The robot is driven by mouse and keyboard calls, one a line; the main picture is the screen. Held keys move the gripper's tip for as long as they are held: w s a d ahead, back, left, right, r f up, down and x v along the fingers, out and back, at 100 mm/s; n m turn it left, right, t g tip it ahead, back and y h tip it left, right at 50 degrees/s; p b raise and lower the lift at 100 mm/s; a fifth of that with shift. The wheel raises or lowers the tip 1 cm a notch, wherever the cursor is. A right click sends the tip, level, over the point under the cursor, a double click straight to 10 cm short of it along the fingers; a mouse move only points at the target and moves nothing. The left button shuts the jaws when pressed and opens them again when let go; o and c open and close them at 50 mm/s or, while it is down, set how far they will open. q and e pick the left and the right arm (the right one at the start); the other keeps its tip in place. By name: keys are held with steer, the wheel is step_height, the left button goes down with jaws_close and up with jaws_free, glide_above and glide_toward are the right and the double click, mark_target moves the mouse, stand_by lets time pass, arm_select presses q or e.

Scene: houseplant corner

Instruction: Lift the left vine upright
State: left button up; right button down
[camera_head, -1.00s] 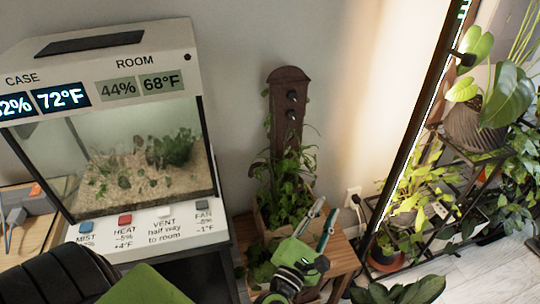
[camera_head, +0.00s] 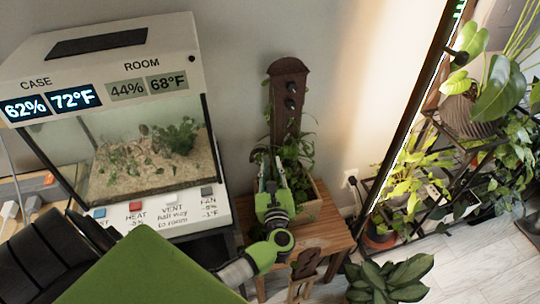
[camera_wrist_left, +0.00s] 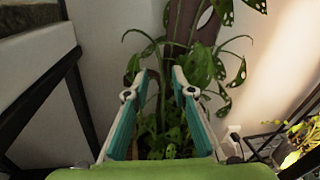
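A leafy vine plant (camera_head: 301,150) grows from a wooden planter box (camera_head: 309,208) in front of a dark wooden board (camera_head: 287,78) with dark knobs. My left gripper (camera_head: 270,162) is over the planter's left part, its fingers pointing toward the board. In the left wrist view my left gripper (camera_wrist_left: 162,80) is open, with its two teal-and-grey fingers apart. Green stems and spotted leaves (camera_wrist_left: 143,50) show between and beyond the fingers; I cannot tell whether any stem touches them. The gripper hides part of the foliage and the planter. I cannot clearly single out the left vine. My right gripper is not in view.
The planter stands on a small wooden table (camera_head: 335,238). A glass terrarium case (camera_head: 150,160) with displays and buttons stands close on the left. A plant shelf (camera_head: 440,195) and dark lit frame (camera_head: 413,115) are on the right. A broad-leaved plant (camera_head: 390,283) stands in front.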

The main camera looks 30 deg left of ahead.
mark_target(270, 153)
arm_select(q)
steer(key=shift+x, duration=2.3)
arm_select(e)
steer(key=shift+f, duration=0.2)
arm_select(q)
jaws_close()
steer(key=shift+w, duration=0.1)
